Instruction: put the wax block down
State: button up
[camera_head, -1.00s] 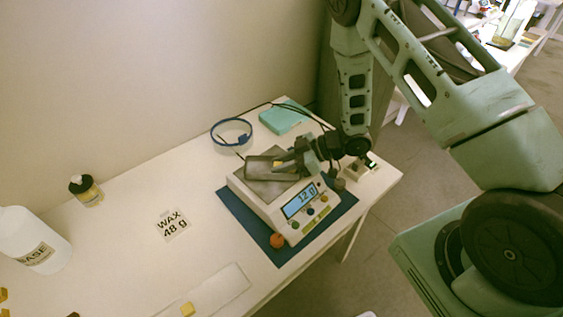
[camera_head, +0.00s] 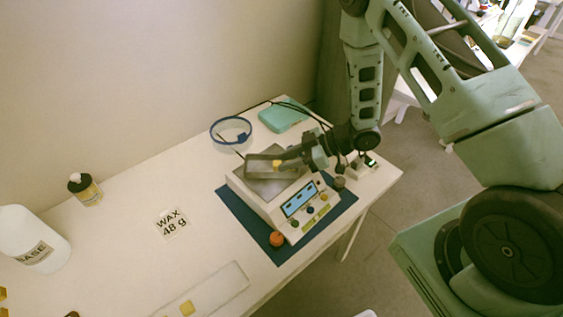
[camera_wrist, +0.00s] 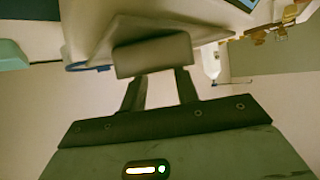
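The yellow wax block (camera_head: 277,164) shows at the right part of the grey tray (camera_head: 252,170) above the scale's plate. My gripper (camera_head: 284,160) reaches in from the right, with its fingers at the block. I cannot tell whether the fingers still press on the block. The white scale (camera_head: 291,224) stands on a blue mat (camera_head: 246,224); its display shows only small marks, no readable number.
A card reading "WAX 48 g" (camera_head: 171,223) lies left of the scale. A blue ring (camera_head: 218,138) and a teal box (camera_head: 283,117) are behind. A white base bottle (camera_head: 22,226), an amber bottle (camera_head: 86,190) and a clear strip with a yellow piece (camera_head: 187,308) are at left and front.

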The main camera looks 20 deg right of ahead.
jog(key=b+v, duration=0.1)
jog(key=v, duration=0.8)
jog(key=shift+d, duration=0.1)
jog(key=w+a+r+m+t+h, duration=0.2)
jog(key=w+a+r+m+h, duration=0.1)
jog(key=a+r+h, duration=0.55)
jog(key=s+a+r+m+g, duration=0.1)
jog(key=s+a+r+g, duration=0.1)
jog(key=s, duration=0.6)
jog(key=s+a+r+g+h, duration=0.1)
jog(key=s+a+r+g, duration=0.1)
jog(key=s, duration=0.7)
jog(key=s+a+r+m+g+h, duration=0.1)
jog(key=s+a+r+g, duration=0.1)
jog(key=s, duration=0.7)
jog(key=shift+a+r+m+g, duration=0.3)
jog(key=shift+a+r+g, duration=0.1)
jog(key=shift+a+r, duration=0.45)
